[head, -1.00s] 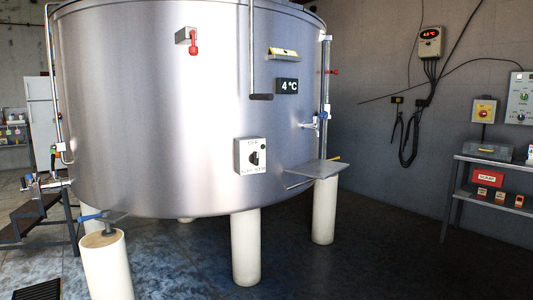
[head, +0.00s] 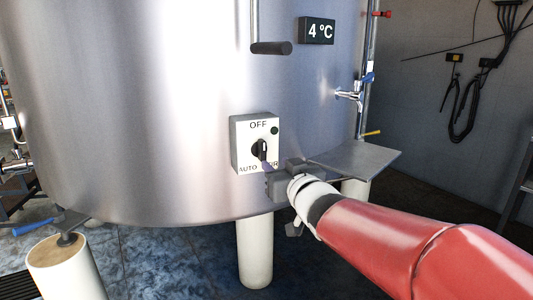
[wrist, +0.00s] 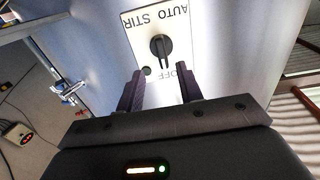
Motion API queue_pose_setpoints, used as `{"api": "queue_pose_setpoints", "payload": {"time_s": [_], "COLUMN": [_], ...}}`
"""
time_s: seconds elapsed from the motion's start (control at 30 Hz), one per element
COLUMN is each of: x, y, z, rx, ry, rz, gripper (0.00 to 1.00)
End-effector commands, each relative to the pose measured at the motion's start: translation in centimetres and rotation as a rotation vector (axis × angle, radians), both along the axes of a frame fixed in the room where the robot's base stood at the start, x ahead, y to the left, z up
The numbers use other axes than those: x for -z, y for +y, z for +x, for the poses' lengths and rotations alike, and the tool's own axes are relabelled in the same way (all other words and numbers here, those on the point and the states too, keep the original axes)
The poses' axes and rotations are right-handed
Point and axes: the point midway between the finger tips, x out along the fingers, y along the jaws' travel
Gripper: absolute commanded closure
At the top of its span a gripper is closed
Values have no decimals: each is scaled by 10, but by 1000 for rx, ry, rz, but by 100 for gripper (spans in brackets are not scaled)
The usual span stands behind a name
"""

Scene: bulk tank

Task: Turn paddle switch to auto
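The paddle switch (head: 262,150) is a black knob on a white box (head: 243,135) on the steel tank's curved wall. The box reads OFF at the top, AUTO at lower left and STIR at lower right, partly covered by my gripper. The paddle looks roughly upright, in line with OFF. In the wrist view the paddle (wrist: 160,47) appears upside down, beyond and between my two dark fingers. My gripper (head: 268,170) is at the box's lower right corner. In the wrist view my gripper (wrist: 161,82) is open and empty, its fingers apart on either side of the paddle's line.
The steel tank (head: 150,100) fills the view on white legs (head: 255,250). A grey shelf plate (head: 358,158) juts out just right of my gripper. A hanging rod with a dark handle (head: 271,48) and a 4 °C display (head: 317,30) are above. A tap (head: 350,95) is at right.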

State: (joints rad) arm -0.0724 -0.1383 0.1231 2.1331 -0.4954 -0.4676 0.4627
Motion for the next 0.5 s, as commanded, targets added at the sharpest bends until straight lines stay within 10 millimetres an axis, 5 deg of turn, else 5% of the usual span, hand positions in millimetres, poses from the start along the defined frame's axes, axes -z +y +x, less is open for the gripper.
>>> {"api": "queue_pose_setpoints", "payload": {"time_s": [0.5], "x": [-2], "y": [30], "z": [64], "rx": [-10], "ry": [-8], "rz": [8], "gripper": [64]}}
